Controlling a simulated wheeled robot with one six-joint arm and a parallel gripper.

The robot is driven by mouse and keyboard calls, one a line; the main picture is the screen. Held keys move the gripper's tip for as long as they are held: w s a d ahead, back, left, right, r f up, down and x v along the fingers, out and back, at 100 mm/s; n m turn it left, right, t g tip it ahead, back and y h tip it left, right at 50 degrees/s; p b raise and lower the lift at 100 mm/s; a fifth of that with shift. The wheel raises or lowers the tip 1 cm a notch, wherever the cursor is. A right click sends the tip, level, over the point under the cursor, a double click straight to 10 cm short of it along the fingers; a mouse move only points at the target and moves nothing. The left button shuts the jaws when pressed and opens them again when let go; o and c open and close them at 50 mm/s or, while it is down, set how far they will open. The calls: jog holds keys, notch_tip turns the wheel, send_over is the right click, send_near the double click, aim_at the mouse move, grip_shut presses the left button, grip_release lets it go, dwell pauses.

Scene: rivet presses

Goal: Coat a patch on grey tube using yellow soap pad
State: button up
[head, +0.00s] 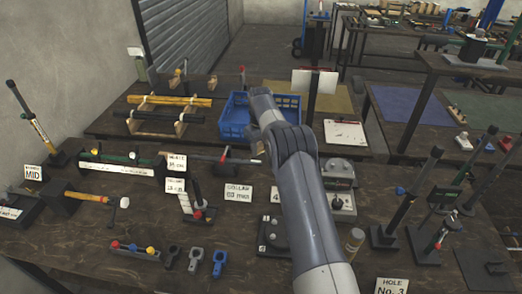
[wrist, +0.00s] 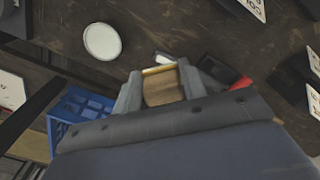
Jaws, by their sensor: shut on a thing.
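In the wrist view my gripper (wrist: 160,86) is shut on a tan-brown block with a yellowish edge (wrist: 163,86). It looks like the yellow soap pad, but its face is shaded. The fingers sit on either side of it. I cannot pick out the grey tube with certainty. A dark bar (head: 155,116) lies on wooden supports on the back bench, in front of a yellow bar (head: 170,100).
A blue crate (head: 232,121) stands behind my arm; it also shows in the wrist view (wrist: 63,113). A white disc (wrist: 102,41) lies near the gripper. A hammer (head: 88,198), label cards and upright tools crowd the front bench (head: 130,275).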

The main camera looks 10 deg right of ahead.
jog(key=shift+r+p, duration=0.4)
jog(key=shift+r, duration=1)
